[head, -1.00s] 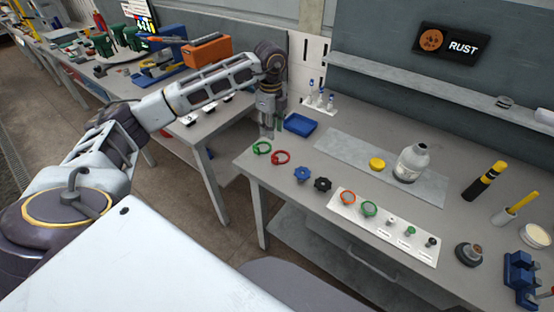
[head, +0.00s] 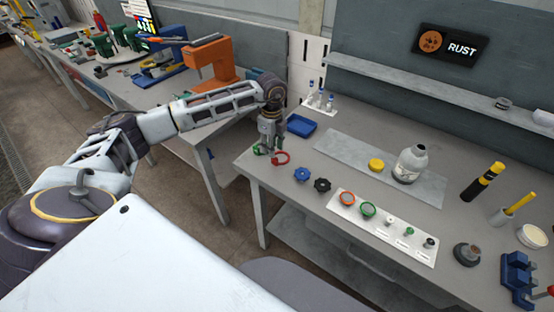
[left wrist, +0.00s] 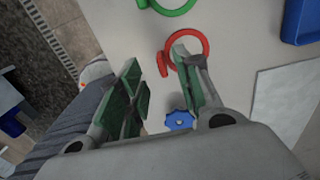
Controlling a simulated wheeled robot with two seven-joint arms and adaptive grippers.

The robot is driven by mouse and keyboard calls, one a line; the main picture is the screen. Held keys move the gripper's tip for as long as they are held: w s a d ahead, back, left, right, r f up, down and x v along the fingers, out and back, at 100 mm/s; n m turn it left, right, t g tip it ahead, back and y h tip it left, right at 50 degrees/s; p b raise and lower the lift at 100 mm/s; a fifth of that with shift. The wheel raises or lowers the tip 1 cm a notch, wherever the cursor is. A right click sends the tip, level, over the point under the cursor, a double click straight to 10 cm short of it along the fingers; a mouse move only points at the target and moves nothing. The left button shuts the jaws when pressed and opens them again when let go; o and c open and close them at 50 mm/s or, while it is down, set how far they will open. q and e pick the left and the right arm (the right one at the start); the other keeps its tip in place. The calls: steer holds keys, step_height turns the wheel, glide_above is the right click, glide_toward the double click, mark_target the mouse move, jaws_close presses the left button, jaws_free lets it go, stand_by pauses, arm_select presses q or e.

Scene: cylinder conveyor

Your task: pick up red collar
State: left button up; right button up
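The red collar (head: 289,157), a ring with a small tab, lies flat near the left end of the workbench. My left gripper (head: 269,151) is low over the bench, at the left side of the collar. My right gripper is not in view.
A green collar (left wrist: 176,9) lies beside the red one. A blue star knob (head: 302,174) and a black knob (head: 322,185) sit nearby. A blue tray (head: 300,125) is behind. A white board (head: 382,228) with collars and small parts lies to the right.

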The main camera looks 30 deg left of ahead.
mark_target(275, 158)
arm_select(q)
steer(key=shift+f, duration=0.4)
steer(key=shift+d+f, duration=0.15)
steer(key=shift+f, duration=0.25)
steer(key=f, duration=0.1)
steer(key=f+p, duration=0.1)
steer(key=f, duration=0.1)
steer(key=shift+d+f, duration=0.25)
steer(key=shift+d, duration=0.05)
steer(key=shift+f+p, duration=0.3)
steer(key=shift+f, duration=0.15)
jaws_close()
